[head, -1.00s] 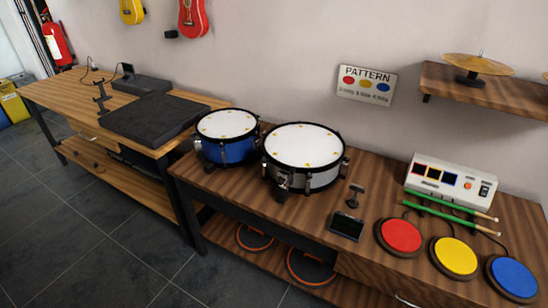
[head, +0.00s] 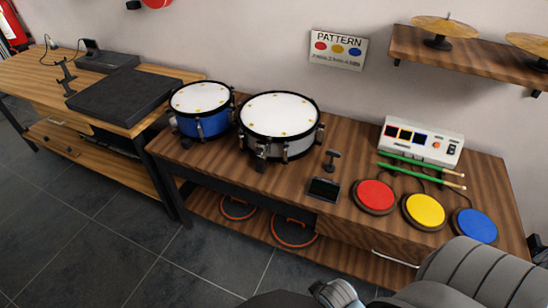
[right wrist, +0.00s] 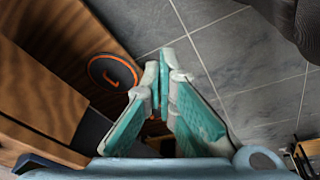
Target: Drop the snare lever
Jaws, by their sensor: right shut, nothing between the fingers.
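A silver drum (head: 280,128) with a white head and black rims stands on the brown striped table. A dark fitting (head: 262,148) sits on its front side; it may be the snare lever, but it is too small to tell its position. A smaller blue drum (head: 202,110) stands to its left, with a dark part low on its side. My right gripper (right wrist: 158,72) shows in the right wrist view with its green-padded fingers shut and empty, above the floor and clear of the drums. My left gripper is not in view.
Right of the drums are a small dark screen (head: 325,189), red (head: 375,196), yellow (head: 425,211) and blue pads, a white control box (head: 421,142) and green sticks. A shelf with cymbals hangs above. An orange-ringed disc (right wrist: 112,72) lies on the lower shelf.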

